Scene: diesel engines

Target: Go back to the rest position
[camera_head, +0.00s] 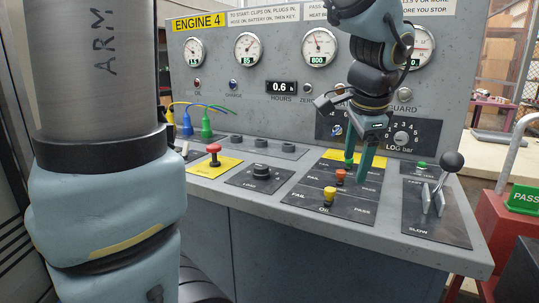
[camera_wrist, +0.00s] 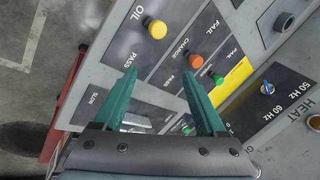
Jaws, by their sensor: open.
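My gripper (camera_head: 357,168) hangs over the right part of the sloping console (camera_head: 255,208), fingers pointing down. Its two teal fingers are apart with nothing between them; they also show in the wrist view (camera_wrist: 160,75). A yellow OIL knob (camera_head: 330,194) and an orange CHARGE knob (camera_head: 341,176) are close to the fingertips in the head view. In the wrist view, the yellow knob (camera_wrist: 157,29), orange knob (camera_wrist: 196,62) and a green knob (camera_wrist: 218,79) stand in a row beyond the fingers. I cannot tell whether a finger touches the panel.
A black-balled lever (camera_head: 453,162) stands right of my gripper. A red mushroom button (camera_head: 214,150) and a black LOAD knob (camera_head: 261,170) are to the left. The gauge panel (camera_head: 273,99) rises close behind. A red stand with a green PASS sign (camera_head: 523,199) is at far right.

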